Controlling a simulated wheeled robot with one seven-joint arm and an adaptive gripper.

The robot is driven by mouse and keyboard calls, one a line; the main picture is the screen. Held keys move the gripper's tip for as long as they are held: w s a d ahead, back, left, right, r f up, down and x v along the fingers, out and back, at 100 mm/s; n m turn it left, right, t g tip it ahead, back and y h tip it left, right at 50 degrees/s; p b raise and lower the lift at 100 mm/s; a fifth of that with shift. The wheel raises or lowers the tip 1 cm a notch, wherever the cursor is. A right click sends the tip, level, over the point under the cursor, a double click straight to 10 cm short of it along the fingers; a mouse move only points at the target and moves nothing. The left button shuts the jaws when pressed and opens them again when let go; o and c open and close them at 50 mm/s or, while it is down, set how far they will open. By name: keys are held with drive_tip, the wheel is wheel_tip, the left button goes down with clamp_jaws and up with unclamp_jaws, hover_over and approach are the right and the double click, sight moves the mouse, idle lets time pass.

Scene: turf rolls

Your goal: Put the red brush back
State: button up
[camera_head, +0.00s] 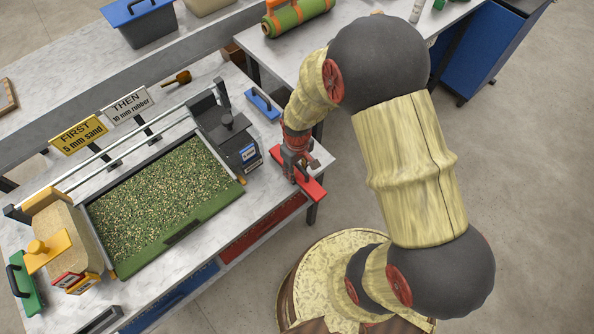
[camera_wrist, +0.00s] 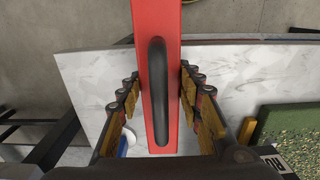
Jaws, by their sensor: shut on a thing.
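The red brush (camera_head: 311,188) is a flat red bar at the right end of the turf bench. In the wrist view its red body (camera_wrist: 166,25) runs up the middle, with a black loop handle (camera_wrist: 157,85) along it. My gripper (camera_head: 292,168) is shut on the brush from above; in the wrist view its two fingers (camera_wrist: 158,95) stand on either side of the handle. One end of the brush reaches out past the bench edge over the floor. I cannot tell whether its underside touches the bench top.
The bench (camera_head: 222,222) also holds a green turf tray (camera_head: 170,238), a dark hopper (camera_head: 228,140), a yellow sand hopper (camera_head: 48,252), a blue brush (camera_head: 262,104) and a green brush (camera_head: 25,288). Signs (camera_head: 79,134) stand behind.

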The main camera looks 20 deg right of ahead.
drive_tip(key=shift+f, duration=0.15)
drive_tip(key=o, duration=1.4)
drive_tip(key=shift+c, duration=0.2)
wheel_tip(320, 180, up, 12)
drive_tip(key=p, duration=0.3)
drive_tip(key=s+r+m+t, duration=0.2)
drive_tip(key=s+r+t, duration=0.15)
drive_tip(key=r, duration=1.45)
drive_tip(key=s+r+m+t, duration=0.1)
drive_tip(key=s+r+t, duration=0.1)
drive_tip(key=s+r, duration=0.8)
drive_tip(key=shift+s+r+m, duration=0.2)
drive_tip(key=shift+r+m, duration=0.1)
drive_tip(key=shift+r, duration=0.2)
